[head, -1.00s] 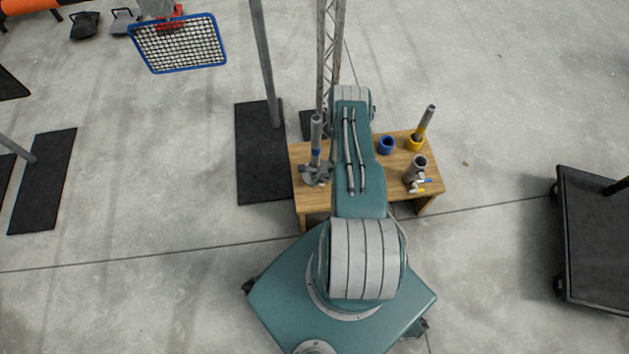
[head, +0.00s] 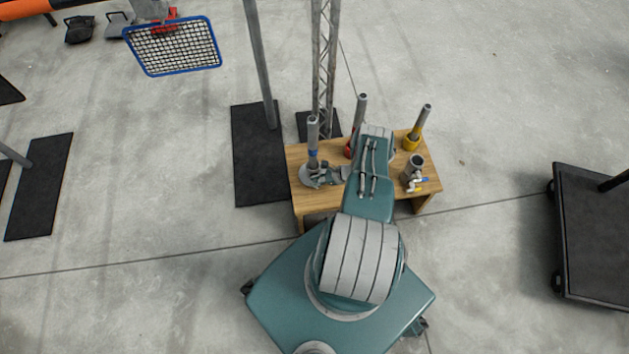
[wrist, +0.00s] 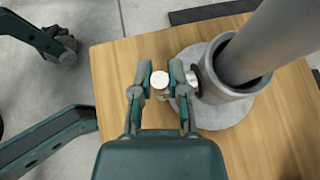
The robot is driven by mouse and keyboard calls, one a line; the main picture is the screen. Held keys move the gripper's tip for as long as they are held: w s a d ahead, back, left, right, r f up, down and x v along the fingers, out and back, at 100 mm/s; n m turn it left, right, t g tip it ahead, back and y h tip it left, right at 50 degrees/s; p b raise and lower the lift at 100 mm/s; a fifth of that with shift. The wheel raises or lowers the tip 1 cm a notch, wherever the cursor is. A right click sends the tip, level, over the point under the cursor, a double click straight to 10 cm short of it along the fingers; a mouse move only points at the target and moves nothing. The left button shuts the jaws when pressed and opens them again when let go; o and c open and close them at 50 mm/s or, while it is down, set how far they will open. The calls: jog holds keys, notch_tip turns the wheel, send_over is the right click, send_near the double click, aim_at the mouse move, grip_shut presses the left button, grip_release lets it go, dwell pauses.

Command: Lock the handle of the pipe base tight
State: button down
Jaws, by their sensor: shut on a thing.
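The pipe base (wrist: 226,112) is a round grey metal flange with a raised socket, seen at the right of the wrist view. A grey pipe (wrist: 275,40) stands in its socket. The handle (wrist: 160,81) is a short metal piece with a round pale end, on the left side of the socket. My gripper (wrist: 160,70) is shut on the handle, one finger on each side. In the head view the pipe base (head: 308,180) is on the left of the wooden table, and its pipe (head: 313,132) stands upright with a blue band.
The wooden table (head: 310,200) also holds a pipe in a red base (head: 349,149), a tilted pipe in a yellow base (head: 411,142), and a grey cup-like fitting (head: 414,163) with valves. A lattice mast (head: 325,70) rises behind. A black cart (head: 600,240) stands right.

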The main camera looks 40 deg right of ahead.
jog(key=shift+d, duration=0.15)
dwell(0.4)
jog(key=c, duration=0.9)
grip_release()
jog(key=v, duration=1.2)
jog(key=shift+s+d+f, duration=0.1)
jog(key=shift+d+f, duration=0.05)
jog(key=shift+f, duration=0.15)
jog(key=shift+o, duration=0.3)
